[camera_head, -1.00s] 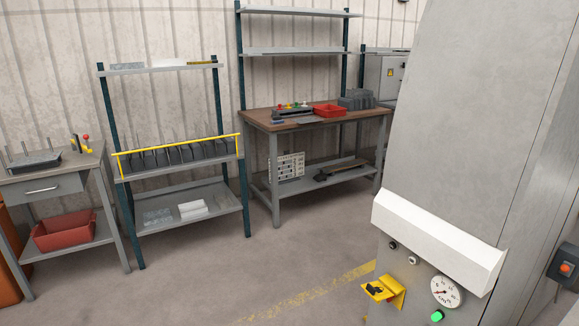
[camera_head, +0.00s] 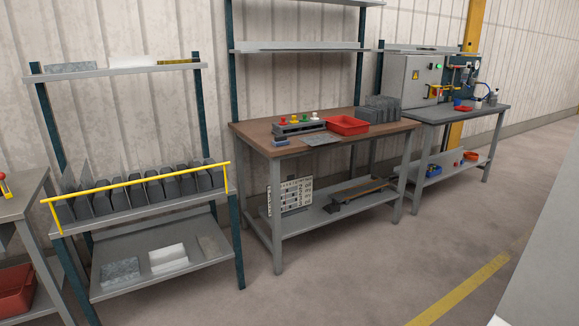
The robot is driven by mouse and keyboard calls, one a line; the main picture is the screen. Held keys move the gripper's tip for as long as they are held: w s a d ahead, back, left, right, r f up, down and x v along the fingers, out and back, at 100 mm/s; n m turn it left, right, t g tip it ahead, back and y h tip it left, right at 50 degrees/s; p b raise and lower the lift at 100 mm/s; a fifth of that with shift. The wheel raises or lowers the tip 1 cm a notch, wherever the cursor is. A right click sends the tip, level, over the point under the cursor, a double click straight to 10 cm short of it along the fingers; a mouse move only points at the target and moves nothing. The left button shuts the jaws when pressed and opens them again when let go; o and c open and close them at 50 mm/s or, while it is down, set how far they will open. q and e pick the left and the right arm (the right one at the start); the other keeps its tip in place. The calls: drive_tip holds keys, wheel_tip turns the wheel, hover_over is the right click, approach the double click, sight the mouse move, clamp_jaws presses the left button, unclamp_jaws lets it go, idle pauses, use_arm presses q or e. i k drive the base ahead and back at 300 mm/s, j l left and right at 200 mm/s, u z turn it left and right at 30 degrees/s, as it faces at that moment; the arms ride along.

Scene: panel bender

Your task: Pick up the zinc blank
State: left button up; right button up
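On the lower shelf of the left rack (camera_head: 205,282) lie three flat pieces side by side. The left one is a mottled grey sheet (camera_head: 121,272) that looks like galvanised zinc. The middle one is a white sheet (camera_head: 168,257), and the right one is a dull grey-brown sheet (camera_head: 213,245). Another mottled grey piece (camera_head: 72,67) lies on the rack's top shelf, beside a white one (camera_head: 133,61). I cannot tell for sure which piece is the zinc blank. Neither of my grippers is in view.
A yellow rail (camera_head: 140,180) runs in front of several dark grey blocks on the rack's middle shelf. A brown-topped workbench (camera_head: 250,135) holds a red tray (camera_head: 347,125). A grey bench (camera_head: 425,115) stands farther right. Open floor lies ahead, with a pale grey surface (camera_head: 550,260) at right.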

sight(313, 140)
drive_tip(key=i+j, duration=0.15)
drive_tip(key=i, duration=0.75)
drive_tip(key=i+j, duration=0.15)
drive_tip(key=i, duration=0.7)
